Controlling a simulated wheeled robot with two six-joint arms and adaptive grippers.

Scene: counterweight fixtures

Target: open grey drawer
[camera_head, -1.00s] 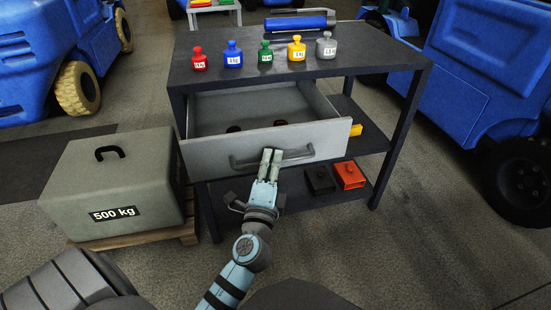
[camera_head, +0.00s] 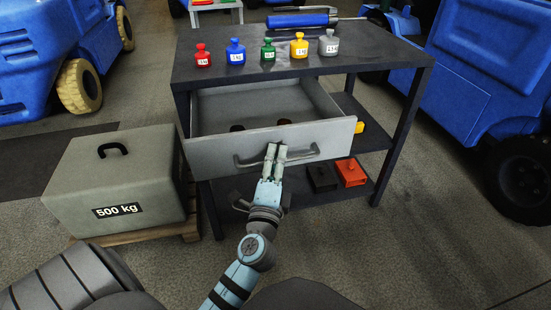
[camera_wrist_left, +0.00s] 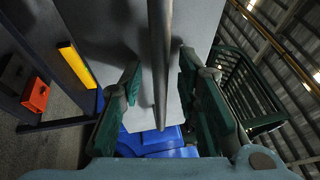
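The grey drawer (camera_head: 215,153) is pulled well out of the dark table, and its inside shows. A few dark round things lie in it. Its bar handle (camera_head: 308,153) is on the drawer front. My left gripper (camera_head: 276,148) is at the middle of this handle in the head view. In the left wrist view the handle (camera_wrist_left: 161,60) runs between the two spread green fingers of my left gripper (camera_wrist_left: 162,98). Gaps show on both sides of the bar, so the gripper is open around it. My right gripper is not in view.
Several coloured weights stand on the tabletop (camera_head: 370,55), with a blue-handled tool (camera_head: 297,20) behind. A grey 500 kg block (camera_head: 115,180) on a pallet stands left of the table. Black and orange (camera_head: 350,172) things lie on the lower shelf. Floor at the right front is clear.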

